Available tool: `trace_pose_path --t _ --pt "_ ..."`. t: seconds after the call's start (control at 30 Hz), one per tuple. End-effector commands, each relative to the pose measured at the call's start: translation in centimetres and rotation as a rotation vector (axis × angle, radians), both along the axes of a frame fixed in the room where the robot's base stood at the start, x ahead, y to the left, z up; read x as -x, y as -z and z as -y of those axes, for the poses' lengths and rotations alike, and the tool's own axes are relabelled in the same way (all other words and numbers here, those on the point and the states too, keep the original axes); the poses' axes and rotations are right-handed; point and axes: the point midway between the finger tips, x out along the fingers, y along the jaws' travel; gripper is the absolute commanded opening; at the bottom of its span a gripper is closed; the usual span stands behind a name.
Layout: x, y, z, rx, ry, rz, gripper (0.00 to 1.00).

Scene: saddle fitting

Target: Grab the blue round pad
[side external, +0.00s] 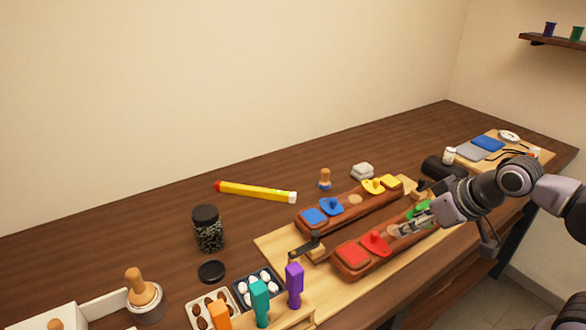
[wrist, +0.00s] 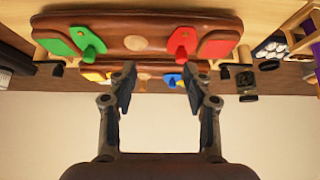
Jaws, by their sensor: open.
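The blue round pad (side external: 331,206) has a small upright knob and sits on the far wooden block (side external: 349,210), beside a flat blue square pad (side external: 314,216). My gripper (side external: 408,228) is open and empty over the near block's right half, to the right of and nearer than the blue round pad. In the wrist view its two fingers (wrist: 164,82) stand apart.
The near block holds a red round pad (side external: 375,243), a red square pad (side external: 352,254) and green pieces (side external: 423,206). Yellow pads (side external: 373,186) sit on the far block's right end. A dark clamp (side external: 313,243) stands between the blocks' left ends.

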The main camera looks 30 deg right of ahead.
Motion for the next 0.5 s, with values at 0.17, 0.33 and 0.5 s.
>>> trace_pose_path --t 0.17,0.33,0.5 --pt "-0.4 -0.4 0.0 0.023 -0.027 -0.005 0.5" --pt "-2.9 -2.3 0.3 0.161 -0.197 -0.037 0.5" --pt "-7.1 -4.5 0.8 0.365 -0.466 -0.093 0.5"
